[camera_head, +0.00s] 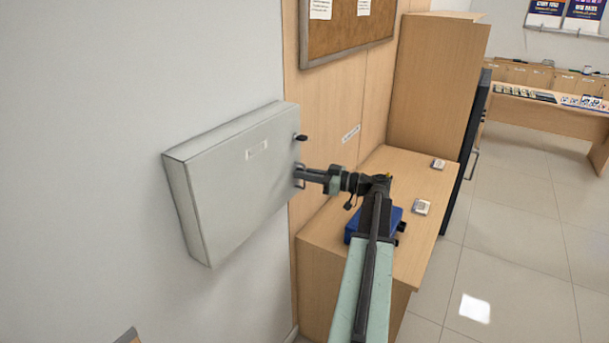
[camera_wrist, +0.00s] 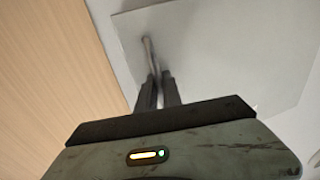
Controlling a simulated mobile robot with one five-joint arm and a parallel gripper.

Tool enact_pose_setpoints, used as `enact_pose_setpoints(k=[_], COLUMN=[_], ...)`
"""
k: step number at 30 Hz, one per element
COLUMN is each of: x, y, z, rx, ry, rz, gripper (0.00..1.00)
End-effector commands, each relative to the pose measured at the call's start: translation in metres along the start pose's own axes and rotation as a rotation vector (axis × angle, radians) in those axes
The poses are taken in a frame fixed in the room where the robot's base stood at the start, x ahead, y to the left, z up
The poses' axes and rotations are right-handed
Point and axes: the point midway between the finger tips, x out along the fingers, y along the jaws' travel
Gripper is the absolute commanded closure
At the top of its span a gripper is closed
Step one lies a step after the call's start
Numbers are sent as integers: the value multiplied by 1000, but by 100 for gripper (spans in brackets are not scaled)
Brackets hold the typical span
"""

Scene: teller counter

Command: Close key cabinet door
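The grey key cabinet (camera_head: 215,205) hangs on the wall at the left of the head view. Its door (camera_head: 245,180) looks flush with the box, with no gap showing; whether it is latched cannot be told. A dark knob (camera_head: 300,137) sits high near the door's right edge, and a handle (camera_head: 298,183) lower down. My gripper (camera_head: 304,175) is at this handle. In the wrist view, the fingers (camera_wrist: 157,88) are close together around the handle bar (camera_wrist: 150,52), in front of the pale door (camera_wrist: 230,50).
A wooden counter (camera_head: 335,220) with a blue object (camera_head: 359,226) and small white items stands below my arm. A cork board (camera_head: 345,35) hangs above on the wood panel. Tiled floor (camera_head: 520,220) is open to the right.

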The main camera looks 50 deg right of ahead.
Motion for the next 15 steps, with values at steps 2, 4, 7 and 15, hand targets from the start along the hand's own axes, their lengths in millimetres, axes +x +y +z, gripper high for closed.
enact_pose_setpoints(k=[2,4,7,15], x=[-13,-28,-49,-78], y=[2,1,1,-1], z=[0,-1,-1,-1], rx=[0,-1,-1,-1], ry=[1,1,1,1], rz=[6,7,6,2], gripper=[83,83,83,83])
